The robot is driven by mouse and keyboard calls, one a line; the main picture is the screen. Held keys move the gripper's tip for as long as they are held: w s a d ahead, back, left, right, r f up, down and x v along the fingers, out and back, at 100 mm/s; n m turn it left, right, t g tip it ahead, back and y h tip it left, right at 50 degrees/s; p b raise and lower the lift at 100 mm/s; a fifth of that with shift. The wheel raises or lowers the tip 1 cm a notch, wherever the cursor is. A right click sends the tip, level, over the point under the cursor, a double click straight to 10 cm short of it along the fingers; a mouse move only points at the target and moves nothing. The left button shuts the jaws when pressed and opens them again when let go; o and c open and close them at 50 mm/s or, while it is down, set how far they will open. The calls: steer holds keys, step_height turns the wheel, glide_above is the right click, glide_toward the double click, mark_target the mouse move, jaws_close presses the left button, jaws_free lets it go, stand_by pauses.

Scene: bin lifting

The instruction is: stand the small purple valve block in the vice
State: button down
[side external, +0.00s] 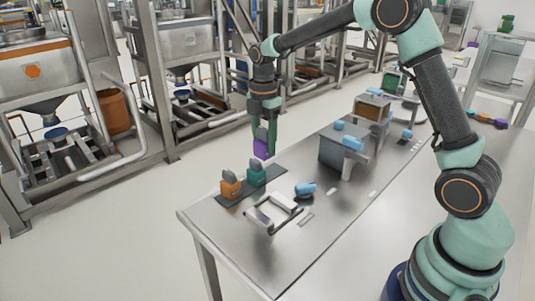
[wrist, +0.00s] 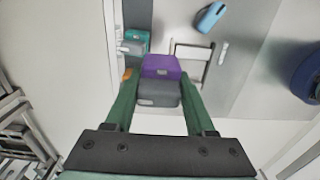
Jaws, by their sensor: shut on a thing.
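The purple valve block (side external: 261,149) is held between the fingers of my gripper (side external: 267,138), above the far edge of the table. Its grey part is uppermost, and it looks roughly upright. In the wrist view the purple block (wrist: 160,66) sits between both fingers of my gripper (wrist: 159,80), with its grey part toward the palm. I take the pale open frame with a bar near the table's front corner to be the vice (side external: 259,220). It stands nearer the camera, apart from the block.
A grey box (side external: 340,150) with blue objects stands farther back. Bare tabletop lies in front.

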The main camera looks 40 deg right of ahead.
steer(key=shift+s+a+f, duration=0.8)
steer(key=shift+s+f, duration=0.45)
steer(key=shift+f, duration=0.45)
steer(key=shift+s+a+f, duration=0.75)
steer(key=shift+s+f, duration=0.45)
steer(key=shift+f, duration=0.45)
steer(key=shift+s+a+f, duration=0.8)
steer(key=shift+s+f, duration=0.45)
steer(key=shift+f, duration=0.45)
steer(key=shift+f, duration=1)
jaws_free()
step_height(320, 180, up, 8)
